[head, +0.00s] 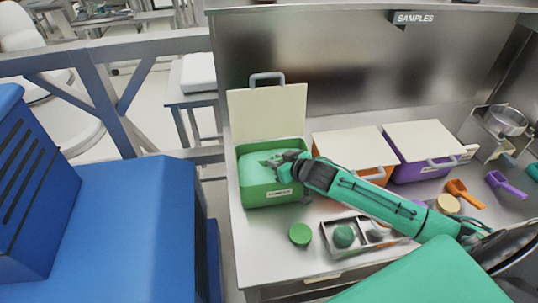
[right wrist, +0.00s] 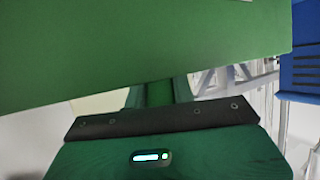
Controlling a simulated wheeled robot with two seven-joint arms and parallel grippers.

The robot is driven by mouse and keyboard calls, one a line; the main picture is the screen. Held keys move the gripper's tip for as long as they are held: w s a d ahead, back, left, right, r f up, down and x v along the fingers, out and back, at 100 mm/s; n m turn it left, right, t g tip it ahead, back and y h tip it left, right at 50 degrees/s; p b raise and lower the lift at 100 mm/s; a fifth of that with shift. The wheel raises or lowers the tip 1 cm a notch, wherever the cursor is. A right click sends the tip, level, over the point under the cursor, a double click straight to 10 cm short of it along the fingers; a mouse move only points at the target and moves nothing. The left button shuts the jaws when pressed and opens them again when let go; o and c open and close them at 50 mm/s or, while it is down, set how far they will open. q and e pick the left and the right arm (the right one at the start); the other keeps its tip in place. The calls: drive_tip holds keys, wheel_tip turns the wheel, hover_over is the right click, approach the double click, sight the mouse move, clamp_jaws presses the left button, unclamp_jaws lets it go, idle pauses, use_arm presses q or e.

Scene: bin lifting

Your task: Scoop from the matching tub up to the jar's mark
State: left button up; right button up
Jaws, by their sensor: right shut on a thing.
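The green tub (head: 270,196) stands open on the counter at left, its pale lid (head: 268,112) upright, with light green contents inside. My right gripper (head: 284,160) is over and partly inside this tub. It is shut on a green handle (right wrist: 160,92), seemingly a green scoop; the bowl is not clearly visible. In the right wrist view a broad green surface (right wrist: 140,50), probably the tub wall, fills the top. A small jar with green in it (head: 343,236) sits in a metal tray (head: 347,256); its mark cannot be made out. My left gripper is not in view.
The orange tub (head: 375,178) and purple tub (head: 410,172) have their lids down. An orange scoop (head: 462,193) and a purple scoop (head: 506,185) lie at right. A green disc (head: 300,235) lies left of the tray. My right arm spans above the tray.

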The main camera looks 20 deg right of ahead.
drive_tip(key=shift+s+d+f, duration=0.2)
drive_tip(key=shift+d+f, duration=0.05)
drive_tip(key=shift+f, duration=0.05)
drive_tip(key=shift+r, duration=0.2)
drive_tip(key=shift+r+p, duration=0.7)
drive_tip(key=shift+r, duration=0.85)
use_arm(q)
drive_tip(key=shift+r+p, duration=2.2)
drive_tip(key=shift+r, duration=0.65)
use_arm(e)
drive_tip(key=shift+r, duration=4)
drive_tip(key=shift+s+f+b, duration=0.1)
drive_tip(key=shift+f+b, duration=0.1)
drive_tip(key=shift+b, duration=0.5)
drive_tip(key=t+b, duration=0.2)
drive_tip(key=b, duration=0.3)
drive_tip(key=s+t+y+b, duration=0.1)
drive_tip(key=b, duration=0.4)
drive_tip(key=shift+d+f+t, duration=0.15)
drive_tip(key=shift+t, duration=0.25)
drive_tip(key=shift+s+t+b, duration=0.15)
drive_tip(key=shift+t+b, duration=0.25)
drive_tip(key=shift+b, duration=0.8)
use_arm(q)
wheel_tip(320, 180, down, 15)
drive_tip(key=b, duration=0.1)
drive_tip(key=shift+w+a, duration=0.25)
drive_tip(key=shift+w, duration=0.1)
